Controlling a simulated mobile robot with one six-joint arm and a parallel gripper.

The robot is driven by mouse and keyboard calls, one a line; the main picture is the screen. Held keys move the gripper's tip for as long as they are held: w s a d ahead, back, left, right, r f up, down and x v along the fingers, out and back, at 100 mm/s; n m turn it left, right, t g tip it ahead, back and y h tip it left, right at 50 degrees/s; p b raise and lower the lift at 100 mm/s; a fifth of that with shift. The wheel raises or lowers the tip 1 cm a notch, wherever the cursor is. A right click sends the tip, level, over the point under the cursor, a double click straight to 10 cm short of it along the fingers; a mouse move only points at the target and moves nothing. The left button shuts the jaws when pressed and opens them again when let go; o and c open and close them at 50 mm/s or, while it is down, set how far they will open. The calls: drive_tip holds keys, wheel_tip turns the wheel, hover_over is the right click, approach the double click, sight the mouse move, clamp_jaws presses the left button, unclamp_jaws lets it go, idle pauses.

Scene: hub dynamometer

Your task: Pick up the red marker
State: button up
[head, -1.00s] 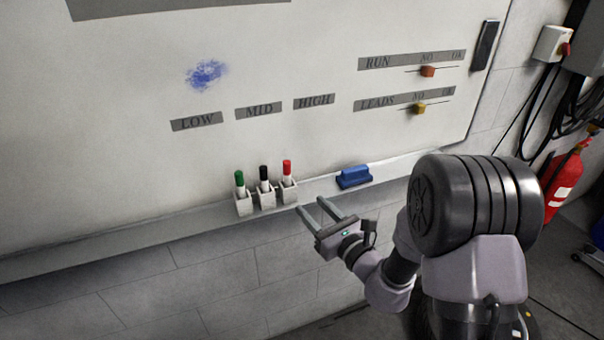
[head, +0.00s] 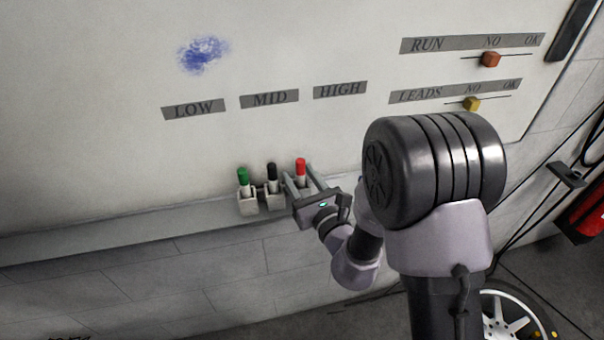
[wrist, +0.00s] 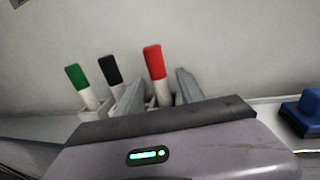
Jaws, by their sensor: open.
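The red marker (head: 300,168) stands upright, red cap up, in the right-hand holder cup on the whiteboard ledge. My gripper (head: 301,180) is open, with one finger on each side of the red marker. In the wrist view the red marker (wrist: 156,72) shows between the two fingers (wrist: 158,97), nearer the right one. I cannot tell whether either finger touches it. The marker's lower part and its cup are mostly hidden behind my gripper.
A black marker (head: 272,172) and a green marker (head: 243,178) stand in cups just left. The left finger is close to the black one. A blue eraser (wrist: 302,112) lies on the ledge at right. The whiteboard (head: 120,60) rises behind.

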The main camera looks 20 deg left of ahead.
clamp_jaws()
wheel_tip(320, 180, up, 10)
drive_tip(key=p, duration=0.4)
idle(0.3)
